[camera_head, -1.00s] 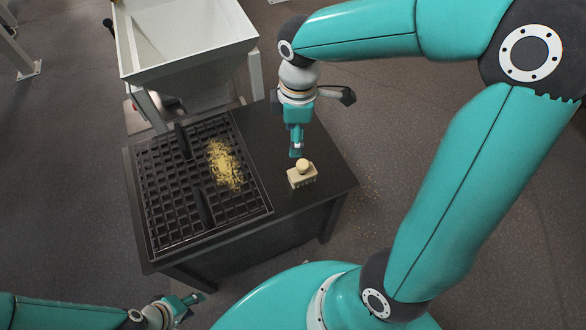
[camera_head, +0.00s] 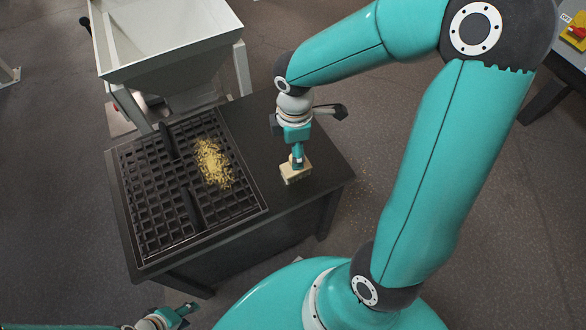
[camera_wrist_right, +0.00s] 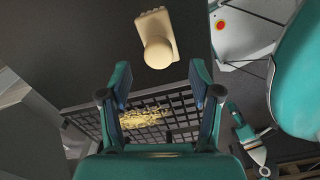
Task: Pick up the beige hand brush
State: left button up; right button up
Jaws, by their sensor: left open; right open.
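The beige hand brush (camera_head: 294,174) sits on the dark table top, right of the black grid tray. In the right wrist view the brush (camera_wrist_right: 152,22) shows a rectangular block with a round knob. My right gripper (camera_head: 297,161) is over the brush and partly hides it in the head view. In the right wrist view this gripper (camera_wrist_right: 159,70) has its two fingers spread and empty, with the knob just beyond the gap between the tips. My left gripper (camera_head: 187,311) is open, low at the lower left, well away from the brush.
The black grid tray (camera_head: 150,215) holds a pile of yellowish bits (camera_head: 212,163) and has two upright dark dividers. A white hopper (camera_head: 170,60) stands behind the table. The dark table top (camera_head: 325,170) is bare around the brush.

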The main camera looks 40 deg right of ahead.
aim_at(288, 173)
jog(key=f, duration=0.1)
jog(key=f+b, duration=0.1)
jog(key=f, duration=0.2)
jog(key=shift+d+f, duration=0.3)
jog(key=shift+f, duration=0.1)
grip_shut()
